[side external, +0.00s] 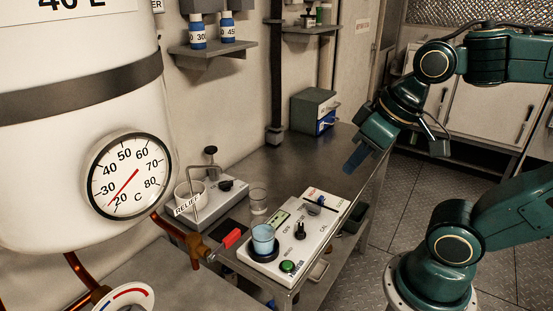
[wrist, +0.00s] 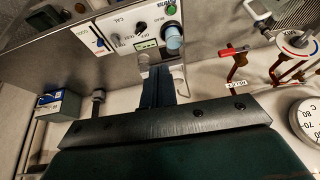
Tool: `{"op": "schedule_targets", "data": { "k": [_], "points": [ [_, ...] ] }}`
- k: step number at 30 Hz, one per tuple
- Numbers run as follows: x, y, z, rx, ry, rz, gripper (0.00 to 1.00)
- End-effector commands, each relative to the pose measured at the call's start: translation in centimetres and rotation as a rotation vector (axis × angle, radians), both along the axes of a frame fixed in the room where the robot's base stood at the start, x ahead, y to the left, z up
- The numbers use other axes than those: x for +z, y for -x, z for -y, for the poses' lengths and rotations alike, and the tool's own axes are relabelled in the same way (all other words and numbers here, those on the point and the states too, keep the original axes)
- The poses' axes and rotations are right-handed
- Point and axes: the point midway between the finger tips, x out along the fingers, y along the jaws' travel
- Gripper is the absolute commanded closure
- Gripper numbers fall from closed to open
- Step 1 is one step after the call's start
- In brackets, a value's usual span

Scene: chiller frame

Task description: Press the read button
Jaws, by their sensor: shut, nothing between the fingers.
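The white instrument box (side external: 292,232) stands on the steel bench. A green push button (side external: 289,266) sits at its front end, with small lettering beside it that I cannot read surely. The button also shows at the top of the wrist view (wrist: 171,9). A beaker of blue liquid (side external: 263,239) stands on the box beside the button; it also shows in the wrist view (wrist: 173,38). My gripper (side external: 354,163) is shut and empty, above the bench's right side, well apart from the button. Its fingers point toward the box in the wrist view (wrist: 157,82).
A red-handled valve (side external: 231,238) is at left, near the tank. The bench's back right is clear.

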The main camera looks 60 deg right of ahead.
Motion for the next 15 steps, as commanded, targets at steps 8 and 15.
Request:
{"op": "schedule_targets", "data": {
  "k": [8,15],
  "points": [
    [-1.7,-2.1,-0.8,-0.026,-0.066,-0.103,1.00],
    [-3.6,-3.9,-1.5,-0.053,-0.143,-0.202,1.00]
  ]
}}
